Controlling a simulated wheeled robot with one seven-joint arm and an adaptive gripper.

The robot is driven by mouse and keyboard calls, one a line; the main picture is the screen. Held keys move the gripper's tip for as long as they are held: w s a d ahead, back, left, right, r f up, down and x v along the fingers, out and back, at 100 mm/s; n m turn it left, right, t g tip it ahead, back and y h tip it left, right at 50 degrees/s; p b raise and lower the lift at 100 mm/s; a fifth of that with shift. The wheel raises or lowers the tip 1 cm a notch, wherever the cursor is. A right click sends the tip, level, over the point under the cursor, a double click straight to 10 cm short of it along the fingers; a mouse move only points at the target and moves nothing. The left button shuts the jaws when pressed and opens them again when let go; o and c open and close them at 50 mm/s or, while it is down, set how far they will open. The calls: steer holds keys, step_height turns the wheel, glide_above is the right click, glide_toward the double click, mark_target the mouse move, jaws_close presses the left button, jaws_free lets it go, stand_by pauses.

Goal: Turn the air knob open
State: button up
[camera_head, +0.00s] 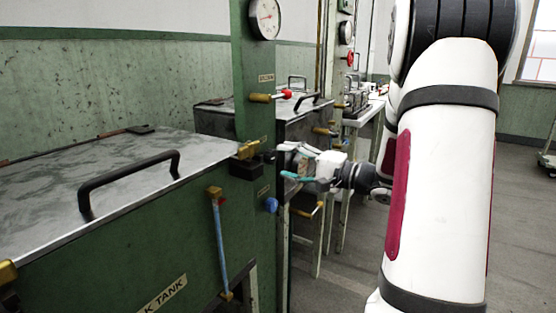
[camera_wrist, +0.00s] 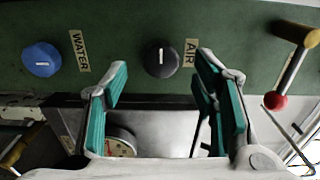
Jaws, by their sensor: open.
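The air knob (camera_wrist: 161,58) is a round black knob with a white pointer line, on a green panel beside an AIR label (camera_wrist: 190,53). In the wrist view its line runs roughly up and down the picture. My gripper (camera_wrist: 163,84) is open, its teal-padded fingers to the left and right just below the knob, with nothing between them. I cannot tell its exact distance from the knob. In the head view my gripper (camera_head: 288,162) is just right of the green post (camera_head: 257,120), at about the height of a dark knob there.
A blue knob (camera_wrist: 42,59) with a WATER label (camera_wrist: 79,50) is left of the air knob. A red-ended brass lever (camera_head: 270,97) sticks out higher on the post. A lidded tank (camera_head: 130,170) with a black handle stands at left. Open floor lies at right.

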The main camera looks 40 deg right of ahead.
steer(key=v, duration=0.7)
steer(key=shift+s, duration=0.35)
steer(key=shift+d, duration=0.1)
